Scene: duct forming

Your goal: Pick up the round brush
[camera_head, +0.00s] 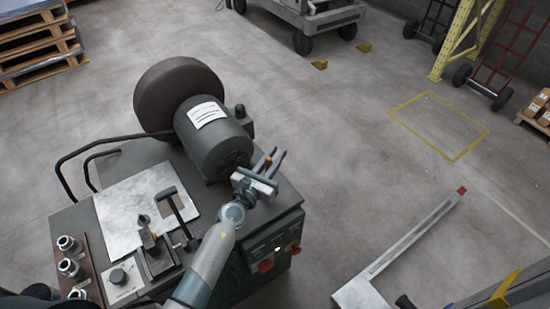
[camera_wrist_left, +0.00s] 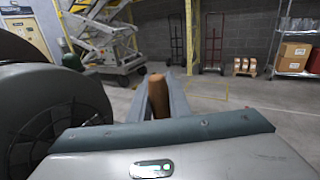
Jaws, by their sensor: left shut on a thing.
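My left gripper (camera_head: 271,162) is above the right side of the dark machine bench, just right of the motor housing. In the left wrist view its two fingers (camera_wrist_left: 155,100) are closed around a brown, rounded handle (camera_wrist_left: 158,95), which looks like that of the round brush. A small orange-brown part of it (camera_head: 267,163) shows between the fingers in the head view. No bristles can be made out, and the rest of the brush is hidden. My right gripper is not in view.
The bench carries a grey motor (camera_head: 215,150) with a large brown wheel (camera_head: 178,92). A pale metal sheet (camera_head: 125,215), a dark hammer-like tool (camera_head: 172,200) and several metal fittings (camera_head: 70,265) lie to the left. Open floor (camera_head: 350,140) extends right of the bench.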

